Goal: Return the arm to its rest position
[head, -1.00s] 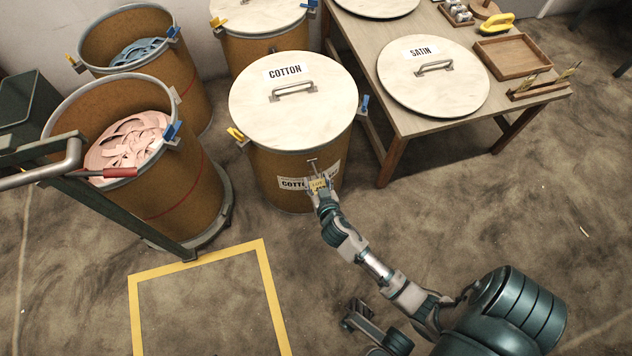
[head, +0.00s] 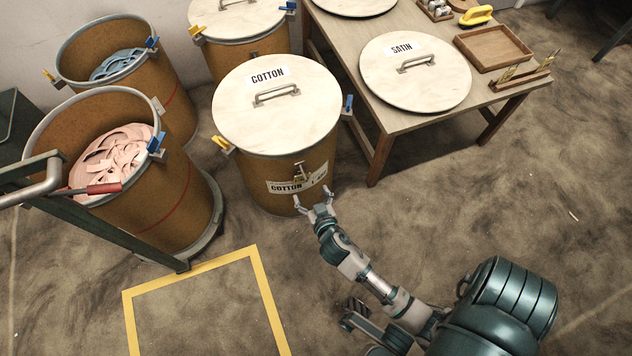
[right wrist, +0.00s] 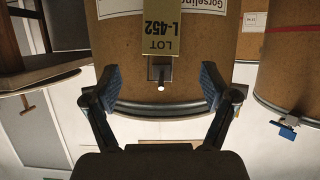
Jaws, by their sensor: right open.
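My right gripper (head: 313,200) is open and empty just in front of the cotton drum (head: 250,187), below its label. In the right wrist view its two blue-padded fingers (right wrist: 160,92) are spread apart with nothing between them.
A table (head: 385,125) with a satin lid (head: 430,85) and a wooden tray (head: 492,38) stands at the right. Open drums with pink strips (head: 110,165) and blue strips (head: 122,62) stand at the left. A yellow floor outline (head: 262,285) lies in front; floor at lower right is clear.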

